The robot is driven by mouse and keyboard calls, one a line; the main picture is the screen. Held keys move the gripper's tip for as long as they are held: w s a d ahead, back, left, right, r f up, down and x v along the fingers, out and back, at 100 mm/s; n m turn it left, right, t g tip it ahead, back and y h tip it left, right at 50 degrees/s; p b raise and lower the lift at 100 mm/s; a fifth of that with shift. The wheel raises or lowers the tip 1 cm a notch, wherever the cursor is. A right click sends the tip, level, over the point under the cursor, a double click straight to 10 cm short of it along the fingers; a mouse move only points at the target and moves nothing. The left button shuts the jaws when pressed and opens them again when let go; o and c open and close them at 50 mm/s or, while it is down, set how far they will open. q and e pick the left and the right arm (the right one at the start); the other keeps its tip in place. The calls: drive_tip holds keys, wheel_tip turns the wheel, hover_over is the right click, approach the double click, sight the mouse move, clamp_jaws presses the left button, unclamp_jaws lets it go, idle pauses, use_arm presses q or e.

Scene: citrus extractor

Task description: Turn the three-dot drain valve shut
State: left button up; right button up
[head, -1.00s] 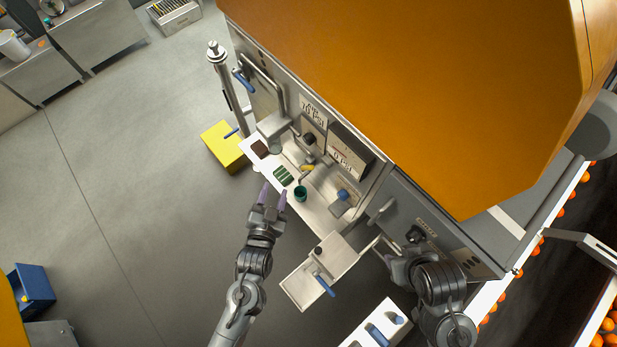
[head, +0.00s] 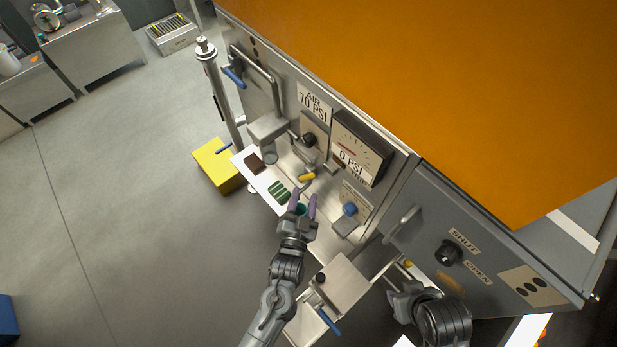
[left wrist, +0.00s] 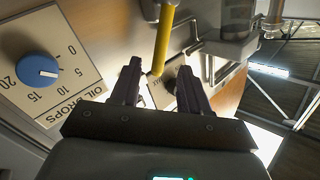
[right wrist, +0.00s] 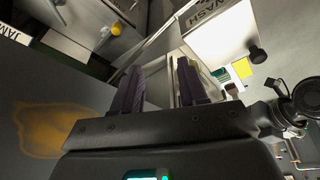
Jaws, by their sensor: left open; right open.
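I cannot tell whether this knob is the drain valve. A yellow handle (head: 307,176) is on the steel front, and it also shows in the left wrist view (left wrist: 162,38), beyond the fingertips. My right gripper (head: 396,291) is open and empty, low near the grey panel.
A blue OIL DROPS dial (left wrist: 38,69) is left of the left fingers. An orange stain (right wrist: 48,128) marks the panel. Open floor (head: 130,190) lies left.

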sight(308, 177)
use_arm(q)
drive_tip(key=w, duration=0.2)
drive_tip(key=w+d, duration=0.1)
drive_tip(key=w, duration=0.2)
drive_tip(key=w+b, duration=0.1)
drive_tip(key=w, duration=0.1)
drive_tip(key=shift+w+d, duration=0.15)
drive_tip(key=shift+w, duration=0.1)
clamp_jaws()
